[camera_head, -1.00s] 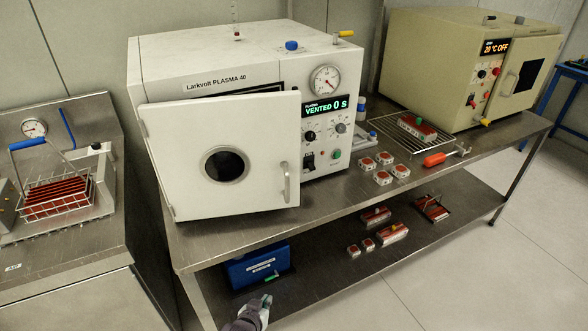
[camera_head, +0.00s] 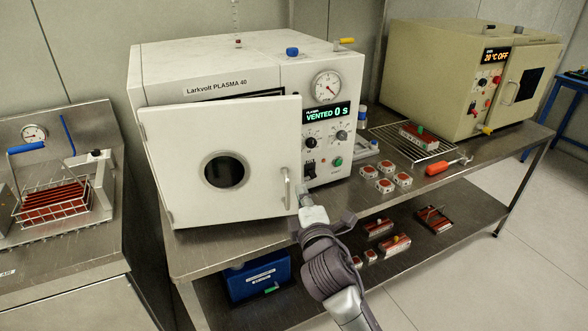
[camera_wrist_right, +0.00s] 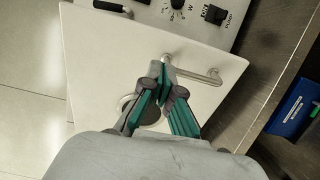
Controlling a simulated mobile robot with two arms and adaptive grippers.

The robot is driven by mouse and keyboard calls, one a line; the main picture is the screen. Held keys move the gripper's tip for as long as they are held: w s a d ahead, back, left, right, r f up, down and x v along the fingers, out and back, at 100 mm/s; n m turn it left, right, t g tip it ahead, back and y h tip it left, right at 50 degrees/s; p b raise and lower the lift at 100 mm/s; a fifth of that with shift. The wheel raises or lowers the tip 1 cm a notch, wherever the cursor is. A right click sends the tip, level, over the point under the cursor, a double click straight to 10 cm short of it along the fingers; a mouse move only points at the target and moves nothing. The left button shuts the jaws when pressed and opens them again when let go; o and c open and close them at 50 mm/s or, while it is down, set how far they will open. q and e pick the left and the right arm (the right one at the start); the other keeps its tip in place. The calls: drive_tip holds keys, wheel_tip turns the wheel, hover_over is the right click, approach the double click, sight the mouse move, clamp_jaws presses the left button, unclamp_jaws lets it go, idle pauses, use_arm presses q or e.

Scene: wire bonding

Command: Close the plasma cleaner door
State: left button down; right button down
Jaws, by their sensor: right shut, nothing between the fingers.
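The white plasma cleaner (camera_head: 235,58) stands on the steel bench. Its door (camera_head: 250,130), with a round dark window (camera_head: 224,172), is hinged at the left and stands partly open, its right edge away from the housing. The upright metal handle (camera_head: 287,188) is near the door's right edge. My right gripper (camera_head: 306,198) is just right of the handle, near the door's free edge. In the right wrist view, the gripper's green-padded fingers (camera_wrist_right: 166,82) are closed and empty, with tips overlapping one end of the handle (camera_wrist_right: 197,72); contact is unclear. My left gripper is out of view.
A control panel (camera_head: 328,138) reads VENTED 0 s beside the door. Several small red-topped parts (camera_head: 385,185) and an orange-handled tool (camera_head: 440,168) lie right of the cleaner. A wire rack (camera_head: 412,138) and a beige oven (camera_head: 450,65) stand farther right. A blue box (camera_head: 258,278) sits on the lower shelf.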

sight(292, 163)
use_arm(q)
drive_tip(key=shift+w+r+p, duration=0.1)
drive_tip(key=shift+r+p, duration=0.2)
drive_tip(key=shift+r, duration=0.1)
use_arm(e)
drive_tip(key=w, duration=0.6)
drive_tip(key=w+a, duration=0.1)
drive_tip(key=w, duration=0.3)
